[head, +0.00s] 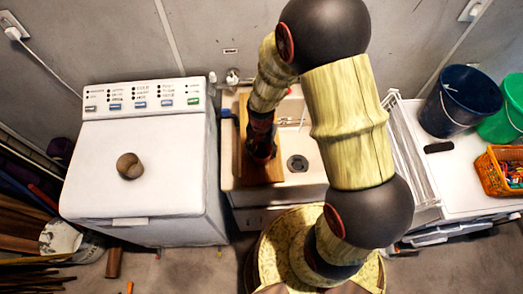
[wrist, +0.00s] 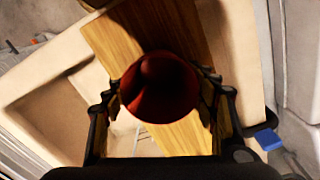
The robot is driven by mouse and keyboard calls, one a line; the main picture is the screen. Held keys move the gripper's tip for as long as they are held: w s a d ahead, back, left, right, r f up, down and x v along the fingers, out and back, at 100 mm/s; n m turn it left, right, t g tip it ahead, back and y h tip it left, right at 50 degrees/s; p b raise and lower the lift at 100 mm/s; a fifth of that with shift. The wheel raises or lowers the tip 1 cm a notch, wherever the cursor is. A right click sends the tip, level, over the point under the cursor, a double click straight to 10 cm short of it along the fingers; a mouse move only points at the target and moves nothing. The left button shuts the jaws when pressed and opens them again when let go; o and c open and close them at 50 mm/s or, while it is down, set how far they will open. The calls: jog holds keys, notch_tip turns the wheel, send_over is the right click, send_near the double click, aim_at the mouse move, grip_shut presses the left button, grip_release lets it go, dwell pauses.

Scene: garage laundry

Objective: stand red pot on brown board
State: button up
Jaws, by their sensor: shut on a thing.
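The red pot (wrist: 158,88) is a dark red, round shape in the middle of the wrist view, seen from above. My gripper (wrist: 164,94) is shut on it, with a finger on either side. The brown board (wrist: 118,38) is a wood-grained plank behind the pot, and pot and gripper cover part of it. In the head view the brown board (head: 262,176) lies across the left part of the sink. My gripper (head: 262,148) is over the board there, and the pot is mostly hidden. I cannot tell whether the pot touches the board.
The white sink (head: 305,180) has its open basin and drain right of the board. A white washer (head: 95,185) with a brown ball (head: 129,166) stands left. At right, a white surface (head: 440,185) holds a dark blue bucket (head: 460,100), a green bucket (head: 497,125) and an orange basket (head: 495,178).

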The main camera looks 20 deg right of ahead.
jog(key=shift+f, duration=0.2)
jog(key=o, duration=1)
jog(key=shift+o, duration=0.4)
jog(key=s+r+n+t+p, duration=0.1)
jog(key=s+r+n, duration=0.1)
jog(key=r, duration=1.1)
jog(key=s+r+n+t, duration=0.1)
jog(key=s+r+t, duration=0.1)
jog(key=r, duration=1.2)
jog(key=s+r+n+t, duration=0.2)
jog(key=s+r+n, duration=0.3)
jog(key=s+r, duration=0.5)
jog(key=shift+r+t, duration=0.3)
